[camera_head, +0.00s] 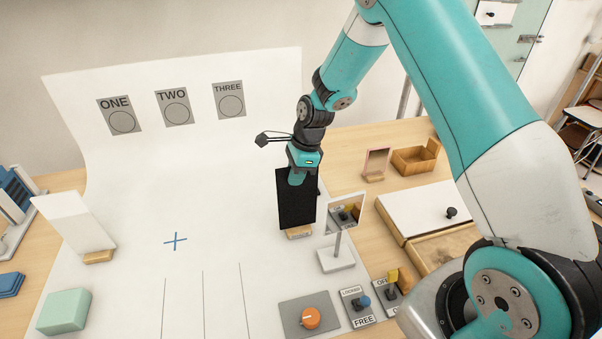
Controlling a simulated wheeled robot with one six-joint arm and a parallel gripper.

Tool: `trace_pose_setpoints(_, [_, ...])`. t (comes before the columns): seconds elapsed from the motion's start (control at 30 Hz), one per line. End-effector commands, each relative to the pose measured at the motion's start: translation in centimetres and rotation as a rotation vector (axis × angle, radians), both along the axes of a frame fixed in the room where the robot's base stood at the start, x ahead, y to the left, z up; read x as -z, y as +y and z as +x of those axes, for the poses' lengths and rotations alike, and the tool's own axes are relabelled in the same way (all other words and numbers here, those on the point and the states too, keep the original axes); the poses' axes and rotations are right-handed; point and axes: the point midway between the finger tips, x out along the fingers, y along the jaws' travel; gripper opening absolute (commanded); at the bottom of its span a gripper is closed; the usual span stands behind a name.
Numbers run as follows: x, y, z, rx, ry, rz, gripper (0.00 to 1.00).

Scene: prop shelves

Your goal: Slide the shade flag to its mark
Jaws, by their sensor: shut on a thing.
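The shade flag (297,207) is a black upright panel on a small wooden foot (299,233). It stands on the white backdrop sheet, right of the middle. My gripper (297,178) is at the panel's top edge and shut on it. The fingertips are partly hidden by the wrist and the panel. A blue cross mark (175,241) lies on the white sheet, well to the left of the flag. Thin dark lines (203,300) also run along the sheet near the front.
A small mirror on a stand (337,257) is close to the flag's right. A white panel (76,225) on a wooden foot and a green block (64,311) stand at left. An orange knob (310,317) and switches (361,303) are in front. The sheet around the cross is clear.

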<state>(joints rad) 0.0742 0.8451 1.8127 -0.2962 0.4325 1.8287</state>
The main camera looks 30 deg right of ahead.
Motion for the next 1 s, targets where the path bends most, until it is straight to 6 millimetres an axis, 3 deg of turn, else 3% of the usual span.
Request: trace_pose_setpoints(1.0, [0.0, 5.3, 1.1, -0.003, -0.002, 0.0, 0.0])
